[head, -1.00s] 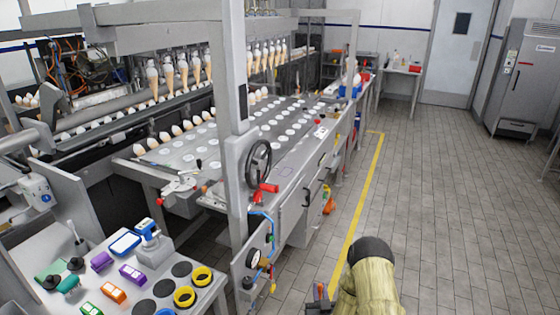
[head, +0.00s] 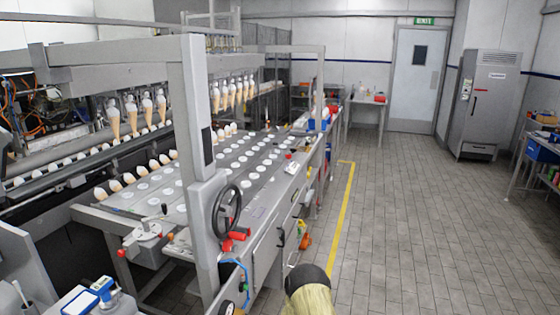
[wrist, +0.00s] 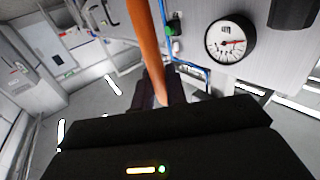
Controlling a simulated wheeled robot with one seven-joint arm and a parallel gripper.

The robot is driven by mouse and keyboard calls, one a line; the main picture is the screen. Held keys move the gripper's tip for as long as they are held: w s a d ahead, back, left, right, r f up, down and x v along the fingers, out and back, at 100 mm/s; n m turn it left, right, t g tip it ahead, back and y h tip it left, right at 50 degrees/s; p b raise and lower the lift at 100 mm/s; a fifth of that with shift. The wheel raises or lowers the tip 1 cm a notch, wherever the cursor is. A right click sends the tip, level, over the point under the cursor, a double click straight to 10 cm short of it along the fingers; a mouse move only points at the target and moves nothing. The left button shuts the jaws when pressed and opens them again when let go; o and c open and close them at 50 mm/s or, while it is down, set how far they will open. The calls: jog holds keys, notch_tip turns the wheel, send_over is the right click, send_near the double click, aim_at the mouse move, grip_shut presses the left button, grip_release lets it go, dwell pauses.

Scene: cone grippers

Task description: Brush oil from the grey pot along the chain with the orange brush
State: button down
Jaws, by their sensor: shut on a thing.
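In the wrist view, my gripper (wrist: 168,90) is shut on an orange handle (wrist: 150,40), which fits the orange brush. The handle runs up out of the top of the picture, and its bristles are not visible. In the head view only a pale part of my arm shows at the bottom edge; the gripper and brush are out of sight there. I cannot make out the grey pot or the chain in either view. The cone machine (head: 200,185) stands at the left with rows of cones (head: 230,92) and white discs on its deck.
A handwheel (head: 227,210) and red-handled levers stick out from the machine's near side. A round gauge (wrist: 230,40) and blue tubing show in the wrist view. Tiled floor (head: 420,220) is clear right of the yellow line (head: 342,220). A grey cabinet (head: 487,105) stands far right.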

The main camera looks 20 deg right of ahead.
jog(key=w+d+r+m+t+p, duration=0.1)
jog(key=r+m+p, duration=0.3)
jog(key=r, duration=1.4)
jog(key=w+d+r+m+t+p, duration=0.2)
jog(key=w+d+r+m+p, duration=0.2)
jog(key=r, duration=1.4)
jog(key=w+d+r+m+t+p, duration=0.1)
jog(key=r+m+p, duration=0.5)
jog(key=r, duration=1.2)
jog(key=shift+w+d+y+p, duration=0.4)
jog(key=shift+w+d+p, duration=0.45)
jog(key=shift+w+p, duration=0.2)
jog(key=shift+r, duration=0.1)
jog(key=shift+a, duration=0.1)
jog(key=w+a+p, duration=0.1)
jog(key=a, duration=0.1)
jog(key=w+a+p, duration=0.1)
jog(key=w+a, duration=0.1)
jog(key=shift+w+a, duration=0.2)
jog(key=shift+a, duration=0.2)
